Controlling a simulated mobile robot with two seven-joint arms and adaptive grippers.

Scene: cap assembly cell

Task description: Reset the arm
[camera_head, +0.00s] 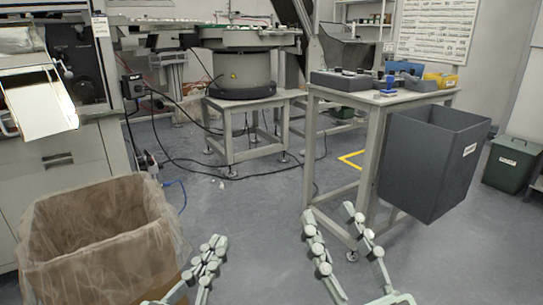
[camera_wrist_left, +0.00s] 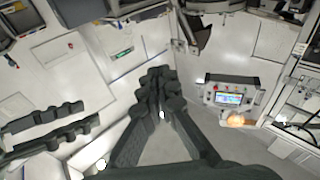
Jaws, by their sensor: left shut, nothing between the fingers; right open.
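My left gripper (camera_head: 214,246) is low in the head view, just right of the lined box, with its fingers close together and nothing between them. In the left wrist view my left gripper (camera_wrist_left: 160,82) shows dark fingers meeting at the tips, empty. My right gripper (camera_head: 328,212) is at the bottom centre right of the head view. Its fingers are spread apart and empty, in front of the grey table's legs. Both grippers point away from me over the floor.
A cardboard box (camera_head: 48,259) with a clear liner stands at the left. A dark grey bin (camera_head: 425,160) hangs beside the work table (camera_head: 345,98). A bowl feeder (camera_head: 240,70) stands behind. A control panel (camera_wrist_left: 229,97) shows in the left wrist view. The middle floor is mostly clear, with cables.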

